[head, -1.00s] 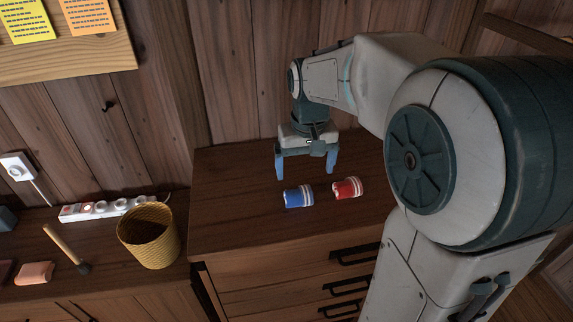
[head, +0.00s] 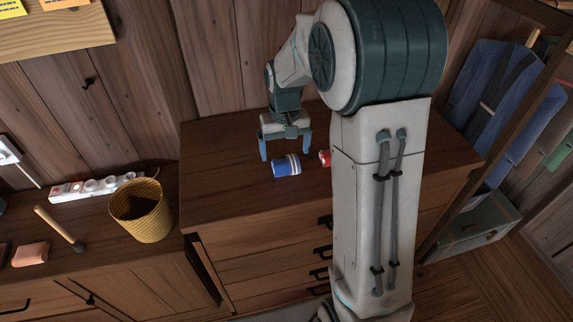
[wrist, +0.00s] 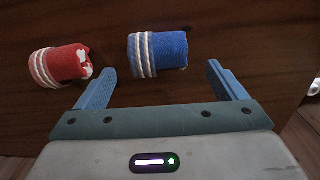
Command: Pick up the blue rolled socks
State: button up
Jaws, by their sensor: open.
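The blue rolled socks (head: 286,165), with white stripes at one end, lie on the wooden dresser top (head: 225,180). The red rolled socks (head: 325,158) lie just to their right, partly hidden by my arm. My gripper (head: 285,150) is open and empty, above the dresser at the far side of the blue socks. In the wrist view, the blue socks (wrist: 158,54) lie ahead of the open fingers, between their lines, and the red socks (wrist: 62,65) lie to the left, beyond the left fingertip. Neither pair is held.
A yellow woven basket (head: 142,212) stands on the lower cabinet at left, near a white power strip (head: 98,186), a mallet (head: 60,228) and a pink block (head: 30,254). Clothes (head: 500,90) hang at right. The dresser top left of the socks is clear.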

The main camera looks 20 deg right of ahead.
aim_at(286, 159)
notch_tip(286, 159, down, 5)
jog(key=shift+s+d+r+p, duration=0.1)
jog(key=shift+p, duration=0.3)
jog(key=c, duration=1)
jog(key=shift+c, duration=0.3)
